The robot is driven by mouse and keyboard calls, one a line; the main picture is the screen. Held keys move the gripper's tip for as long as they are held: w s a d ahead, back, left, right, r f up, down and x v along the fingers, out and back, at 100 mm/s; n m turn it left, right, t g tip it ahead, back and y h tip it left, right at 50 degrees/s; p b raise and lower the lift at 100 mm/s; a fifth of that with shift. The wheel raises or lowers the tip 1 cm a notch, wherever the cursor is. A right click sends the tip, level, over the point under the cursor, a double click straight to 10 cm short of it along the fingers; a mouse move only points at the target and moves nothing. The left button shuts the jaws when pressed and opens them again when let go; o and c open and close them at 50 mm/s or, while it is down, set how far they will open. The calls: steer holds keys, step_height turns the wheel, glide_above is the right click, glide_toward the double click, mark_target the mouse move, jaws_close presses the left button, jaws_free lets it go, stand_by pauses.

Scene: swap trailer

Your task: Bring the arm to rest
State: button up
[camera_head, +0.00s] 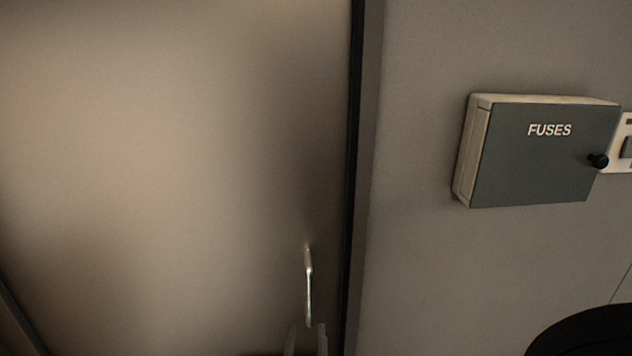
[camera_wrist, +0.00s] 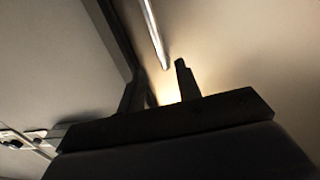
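My gripper (camera_head: 306,338) shows at the bottom edge of the head view, just below the lower end of a slim metal door handle (camera_head: 308,288). In the wrist view my gripper (camera_wrist: 160,82) has two dark fingers standing apart, with lit door surface showing between them. It is open and holds nothing that I can see. The handle (camera_wrist: 154,34) ends close to the fingertips in the wrist view. I cannot tell whether they touch. The rest of my arm is out of the head view.
A pale door panel (camera_head: 160,150) fills the left, with a dark frame edge (camera_head: 357,150) beside it. A grey box marked FUSES (camera_head: 540,155) juts from the wall at right. A switch plate (camera_head: 622,148) is beside it. A dark round shape (camera_head: 590,332) is at lower right.

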mark_target(308, 288)
steer(key=w, duration=1.3)
